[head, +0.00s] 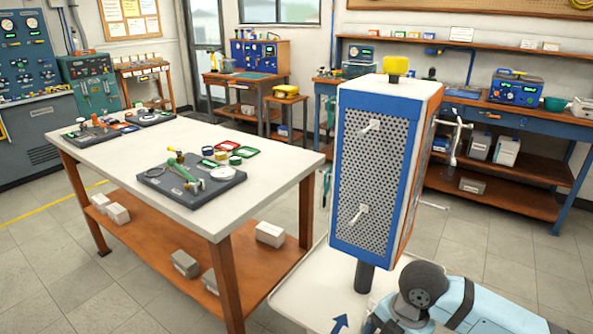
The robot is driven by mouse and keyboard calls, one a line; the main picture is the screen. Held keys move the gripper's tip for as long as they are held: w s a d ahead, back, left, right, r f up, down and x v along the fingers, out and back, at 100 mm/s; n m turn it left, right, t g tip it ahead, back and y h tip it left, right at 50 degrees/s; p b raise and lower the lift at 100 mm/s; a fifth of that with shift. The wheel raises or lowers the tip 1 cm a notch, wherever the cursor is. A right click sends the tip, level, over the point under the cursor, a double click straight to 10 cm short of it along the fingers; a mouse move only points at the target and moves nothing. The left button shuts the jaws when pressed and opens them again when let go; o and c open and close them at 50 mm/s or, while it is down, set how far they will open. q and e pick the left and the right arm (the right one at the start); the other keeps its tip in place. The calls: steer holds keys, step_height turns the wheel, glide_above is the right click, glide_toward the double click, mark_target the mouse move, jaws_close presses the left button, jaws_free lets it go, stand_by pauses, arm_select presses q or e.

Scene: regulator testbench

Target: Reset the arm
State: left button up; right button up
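One of my arms (461,300), light blue with a dark grey joint, enters at the lower right and is bent. Its lower end runs out of the picture at the bottom edge, beside a white platform with a blue arrow. No gripper can be made out on it. My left arm and gripper are not in view.
A tall blue perforated peg stand (372,175) with a yellow top stands on a post close to my arm. A white workbench (245,135) at left holds dark grey mats (195,192) with small parts. Open floor lies at right.

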steer(key=s+a+r+n+g+y, duration=0.1)
steer(key=s+a+r+y, duration=0.25)
steer(key=a+y, duration=0.4)
steer(key=s+a+r+n+g+y, duration=0.1)
steer(key=s+a+r+y, duration=0.2)
steer(key=s+a+y, duration=0.35)
steer(key=w+d+r+m+t+y, duration=0.25)
steer(key=w+m+t, duration=0.35)
steer(key=m+t, duration=0.75)
steer(key=d+f+m+t+h, duration=0.6)
steer(key=m+t+h, duration=0.1)
steer(key=h, duration=0.2)
steer(key=s+d+f+m+g+h, duration=0.2)
steer(key=s+d+f+g+h, duration=0.1)
steer(key=f, duration=0.3)
steer(key=s+d+f+m+g+h, duration=0.2)
steer(key=s+f+g, duration=0.15)
steer(key=f, duration=0.35)
arm_select(q)
step_height(320, 180, up, 16)
steer(key=a+p, duration=0.2)
steer(key=p, duration=2.3)
steer(key=shift+s+r+g+y, duration=0.15)
steer(key=shift+s+g+y, duration=0.15)
steer(key=shift+y, duration=0.1)
arm_select(e)
step_height(320, 180, up, 16)
steer(key=s+d+h, duration=0.1)
steer(key=s+d, duration=0.1)
steer(key=shift+s, duration=0.25)
